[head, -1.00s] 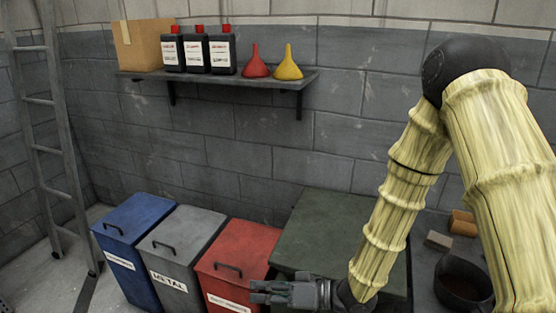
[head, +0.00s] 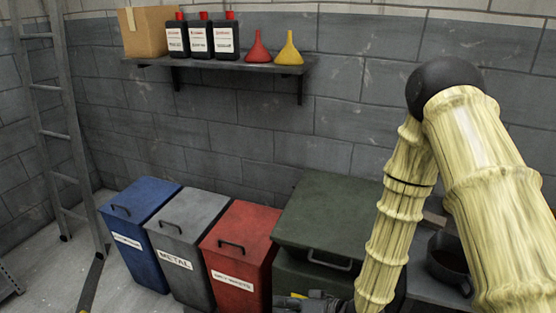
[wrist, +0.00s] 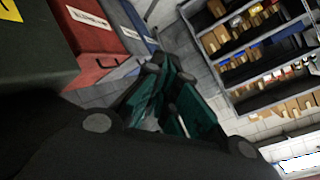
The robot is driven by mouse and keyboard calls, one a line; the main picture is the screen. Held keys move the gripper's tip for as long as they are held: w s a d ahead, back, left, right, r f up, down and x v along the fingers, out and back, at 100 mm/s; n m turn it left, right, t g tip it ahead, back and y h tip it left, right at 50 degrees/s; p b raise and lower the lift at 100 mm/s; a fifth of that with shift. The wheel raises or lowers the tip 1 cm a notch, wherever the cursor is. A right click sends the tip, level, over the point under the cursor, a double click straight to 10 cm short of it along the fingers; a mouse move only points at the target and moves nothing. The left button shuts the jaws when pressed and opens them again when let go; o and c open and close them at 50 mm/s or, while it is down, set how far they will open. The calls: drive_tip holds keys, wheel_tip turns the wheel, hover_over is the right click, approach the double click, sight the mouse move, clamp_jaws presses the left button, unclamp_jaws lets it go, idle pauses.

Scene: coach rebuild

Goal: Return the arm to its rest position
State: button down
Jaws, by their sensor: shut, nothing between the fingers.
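My gripper (head: 318,303) is at the bottom edge of the head view, in front of the green bin (head: 330,215) and right of the red bin (head: 240,255). It is only partly in the picture. In the wrist view its dark teal fingers (wrist: 165,100) are together with nothing between them.
A blue bin (head: 142,230) and a grey METAL bin (head: 185,250) stand left of the red one. A ladder (head: 55,130) leans at the left. A wall shelf (head: 225,67) holds bottles and funnels. A dark pot (head: 450,262) sits at right. Racks (wrist: 250,50) show in the wrist view.

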drive_tip(key=s+d+f+m+g+h, duration=0.3)
drive_tip(key=s+d+f+h, duration=0.6)
drive_tip(key=s+d+f, duration=0.75)
drive_tip(key=s+d+f+g+h, duration=0.2)
drive_tip(key=s+d+f, duration=0.1)
drive_tip(key=s+d, duration=0.2)
drive_tip(key=s, duration=0.2)
drive_tip(key=shift+s+f+h, duration=0.3)
drive_tip(key=shift+s, duration=0.05)
drive_tip(key=shift+d+m, duration=0.1)
drive_tip(key=shift+m, duration=0.2)
